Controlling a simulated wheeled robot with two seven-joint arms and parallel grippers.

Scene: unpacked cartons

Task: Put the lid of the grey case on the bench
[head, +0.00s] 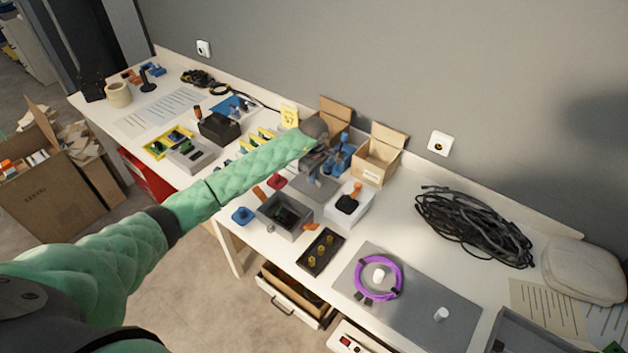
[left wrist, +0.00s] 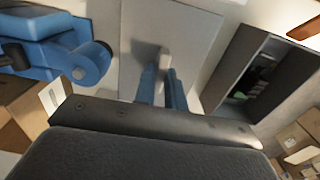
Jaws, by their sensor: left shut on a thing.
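The grey case (head: 285,212) stands open on the bench, with dark things inside. It also shows at the right of the left wrist view (left wrist: 240,62). Its lid (head: 316,186) is a flat grey plate just beyond the case; in the left wrist view the lid (left wrist: 190,35) has a small raised grip in its middle. My left gripper (left wrist: 163,82) is shut on that grip, with both blue fingers against it. In the head view the left gripper (head: 319,166) is above the lid, partly hidden by its own wrist. I cannot tell whether the lid touches the bench. My right gripper is not in view.
A blue device (head: 344,155) and open cartons (head: 378,160) stand close behind the lid. A white box with a black knob (head: 347,203) is to its right. A dark tray with yellow pieces (head: 320,252) and a purple ring (head: 378,278) are nearer. Black cable (head: 472,228) lies farther right.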

